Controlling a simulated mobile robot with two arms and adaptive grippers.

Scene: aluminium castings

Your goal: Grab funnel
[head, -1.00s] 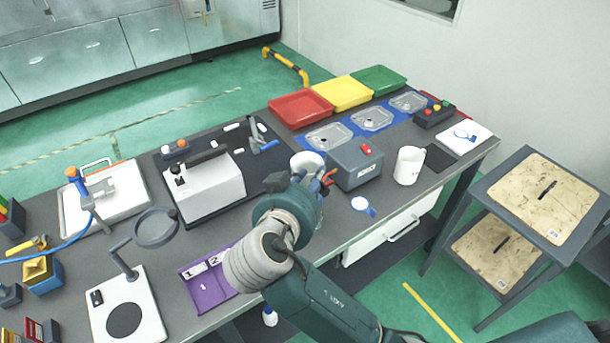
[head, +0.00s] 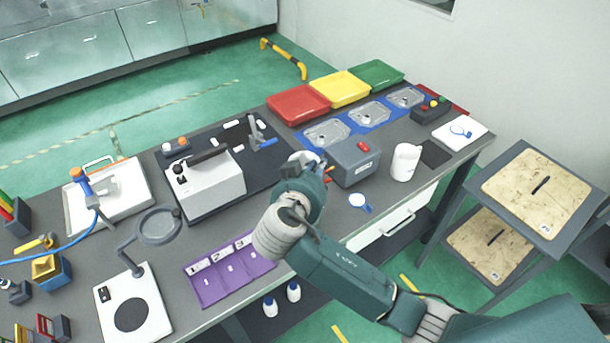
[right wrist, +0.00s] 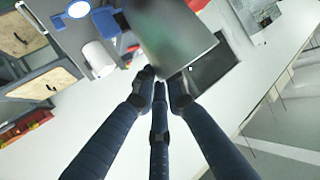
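I cannot make out a funnel for certain in either view. My right gripper (head: 320,168) is at the middle of the workbench, beside the grey box with a red top piece (head: 354,162); my own wrist largely hides its fingers in the head view. In the right wrist view, the dark fingers of the gripper (right wrist: 162,82) have their tips a little apart, and I see nothing held between them. The grey box (right wrist: 175,35) fills the area just beyond the tips there. A white cup (head: 405,162) stands right of the box. My left gripper is out of view.
A white-and-black machine (head: 205,185) stands left of the gripper. A purple numbered tray (head: 215,290) lies at the front edge. Red (head: 298,105), yellow (head: 340,90) and green (head: 376,75) trays line the back. A blue-handled white disc (head: 358,201) lies near the front edge.

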